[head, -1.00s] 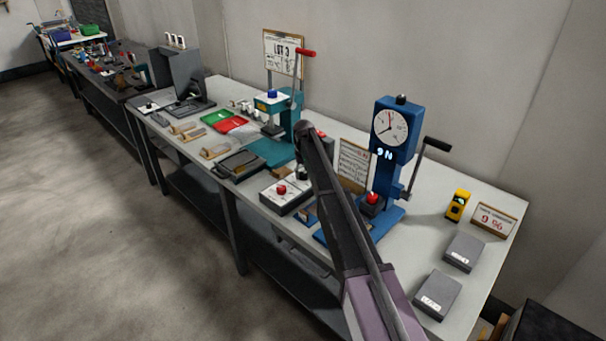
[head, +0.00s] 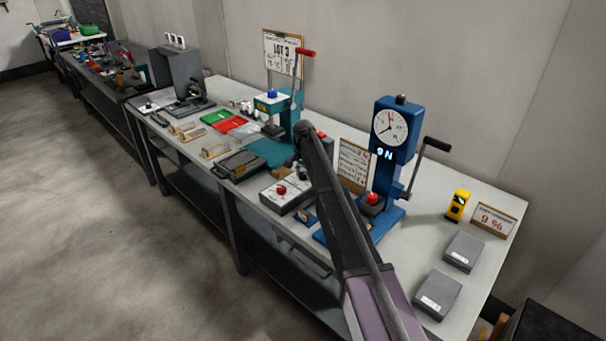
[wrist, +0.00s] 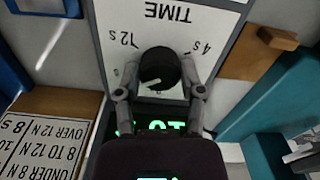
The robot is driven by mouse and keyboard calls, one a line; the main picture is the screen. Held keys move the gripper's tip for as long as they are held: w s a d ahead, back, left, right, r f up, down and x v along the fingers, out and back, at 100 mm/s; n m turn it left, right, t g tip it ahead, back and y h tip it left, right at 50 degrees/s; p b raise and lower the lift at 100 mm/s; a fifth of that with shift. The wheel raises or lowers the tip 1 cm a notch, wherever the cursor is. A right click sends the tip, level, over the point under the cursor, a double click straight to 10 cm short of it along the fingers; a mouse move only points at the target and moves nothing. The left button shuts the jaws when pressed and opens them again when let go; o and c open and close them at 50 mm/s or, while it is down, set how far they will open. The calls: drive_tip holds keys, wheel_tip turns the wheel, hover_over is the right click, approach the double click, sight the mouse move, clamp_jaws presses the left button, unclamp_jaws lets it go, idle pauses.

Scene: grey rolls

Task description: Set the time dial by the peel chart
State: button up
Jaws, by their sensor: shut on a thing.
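The time dial (wrist: 158,68) is a round black knob on a white panel marked TIME, upside down in the wrist view, with 12 s to its left and 4 s to its right. My gripper (wrist: 160,88) is shut on the knob, one finger on each side. The knob's pointer is too dark to read. A green lit display below is partly hidden by my gripper. The peel chart (wrist: 45,140) lies left of it, with lines for under 8 N, 8 to 12 N and over 12 N; it also shows in the head view (head: 354,165). The blue tester's readout (head: 384,153) appears to show 9 N.
The blue tester (head: 399,130) with its black crank stands right of my arm. A teal press (head: 290,110) with a red-tipped lever stands left. Grey blocks (head: 437,295) lie at the right.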

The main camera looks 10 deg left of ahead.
drive_tip(key=shift+w, duration=0.15)
idle(0.3)
drive_tip(key=o, duration=1.2)
drive_tip(key=shift+c, duration=0.2)
